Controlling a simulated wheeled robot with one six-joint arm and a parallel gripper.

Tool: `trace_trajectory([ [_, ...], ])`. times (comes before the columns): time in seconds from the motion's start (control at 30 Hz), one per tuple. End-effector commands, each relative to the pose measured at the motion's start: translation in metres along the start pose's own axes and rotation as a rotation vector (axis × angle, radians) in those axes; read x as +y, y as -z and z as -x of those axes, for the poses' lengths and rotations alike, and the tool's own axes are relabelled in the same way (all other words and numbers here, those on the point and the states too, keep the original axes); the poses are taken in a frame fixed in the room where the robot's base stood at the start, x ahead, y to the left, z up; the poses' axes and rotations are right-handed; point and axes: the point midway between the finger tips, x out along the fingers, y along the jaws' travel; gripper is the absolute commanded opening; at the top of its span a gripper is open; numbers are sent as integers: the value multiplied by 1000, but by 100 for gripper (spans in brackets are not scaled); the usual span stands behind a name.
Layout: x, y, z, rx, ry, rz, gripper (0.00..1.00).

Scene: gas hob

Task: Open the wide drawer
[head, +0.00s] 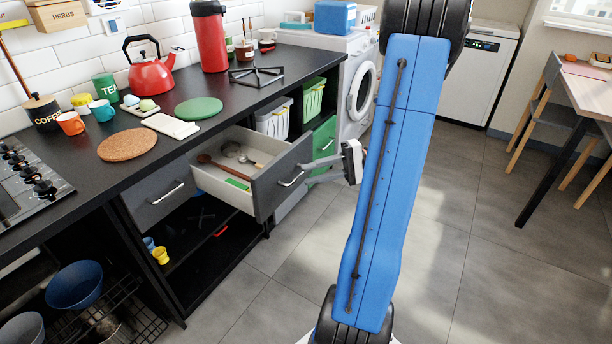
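A grey-fronted drawer (267,192) under the black worktop is pulled out. Its white inside shows a brown wooden spoon, a small strainer and a green item. Its front has a silver bar handle (291,180). A second grey drawer (158,200) to its left is shut and has a similar handle. I cannot tell from this view which drawer is wider. My gripper (308,172) is just right of the open drawer's front, its grey fingers reaching to the handle's right end. Whether the fingers are closed on the bar or only near it is too small to tell.
My blue arm link hides part of the floor and washing machine (361,92). The worktop (240,95) holds a red kettle (151,72), a red flask (210,38), mugs and a cork mat (128,144). The table (590,90) and chairs stand at right. The tiled floor between is clear.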

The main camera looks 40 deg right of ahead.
Motion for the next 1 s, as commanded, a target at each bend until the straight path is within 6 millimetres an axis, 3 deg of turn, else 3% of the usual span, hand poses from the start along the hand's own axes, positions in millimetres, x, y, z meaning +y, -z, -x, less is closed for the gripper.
trace_trajectory([
  [0.6, 0, 0, 120, 2, -1, 1, 28],
  [0.8, 0, 0, 140, 0, 0, 0, 28],
  [1.0, 0, 0, 146, 0, -1, 0, 28],
])
